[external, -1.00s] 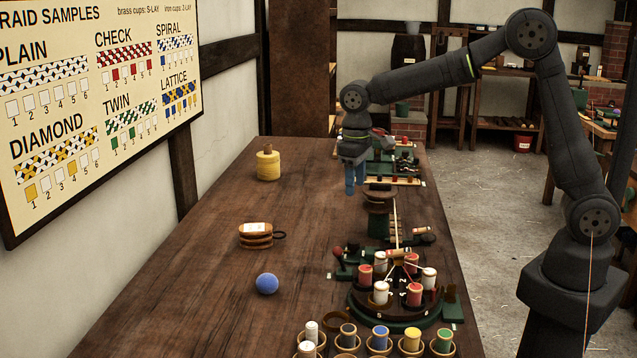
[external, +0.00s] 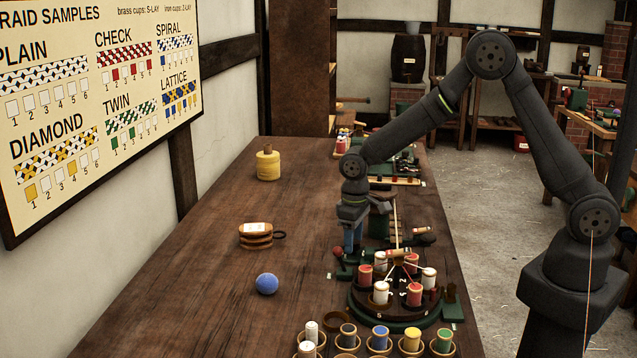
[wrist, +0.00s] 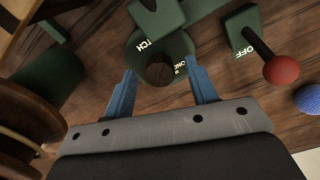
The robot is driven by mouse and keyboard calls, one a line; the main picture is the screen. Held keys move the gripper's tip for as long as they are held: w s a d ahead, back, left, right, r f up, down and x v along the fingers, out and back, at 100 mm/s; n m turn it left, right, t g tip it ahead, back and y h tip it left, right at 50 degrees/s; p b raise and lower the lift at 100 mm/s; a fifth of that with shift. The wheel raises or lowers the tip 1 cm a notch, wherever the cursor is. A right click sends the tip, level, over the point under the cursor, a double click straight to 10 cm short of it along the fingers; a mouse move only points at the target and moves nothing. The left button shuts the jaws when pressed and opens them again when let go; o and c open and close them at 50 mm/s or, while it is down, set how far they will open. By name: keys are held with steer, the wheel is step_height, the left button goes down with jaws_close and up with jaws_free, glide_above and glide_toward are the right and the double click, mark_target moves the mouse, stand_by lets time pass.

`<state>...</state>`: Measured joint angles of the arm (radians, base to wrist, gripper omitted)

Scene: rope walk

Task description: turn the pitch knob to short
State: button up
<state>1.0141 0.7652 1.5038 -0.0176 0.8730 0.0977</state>
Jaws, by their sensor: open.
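The pitch knob (wrist: 160,73) shows in the wrist view as a dark brown round top on a green dial (wrist: 145,45). Part of the white lettering, "TCH" and what looks like "ONG", is readable; the rest is cut off or hidden. My gripper (wrist: 162,70) is open, with one blue finger on each side of the knob and gaps visible. I cannot tell how high the fingertips are above it. In the external view my gripper (external: 352,238) points down just behind the round bobbin plate, and the knob cannot be made out there.
A red ball-ended lever (wrist: 281,70) with an "OFF" plate stands right of the knob. A blue ball (external: 267,284) lies on the table. The bobbin plate (external: 394,318) carries several red and white spools close to my gripper. The table's left middle is mostly clear.

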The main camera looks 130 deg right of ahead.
steer(key=c, duration=1)
steer(key=shift+o, duration=0.2)
steer(key=shift+m, duration=0.4)
steer(key=m, duration=0.3)
steer(key=shift+m, duration=2.5)
steer(key=o, duration=1)
steer(key=shift+c, duration=0.2)
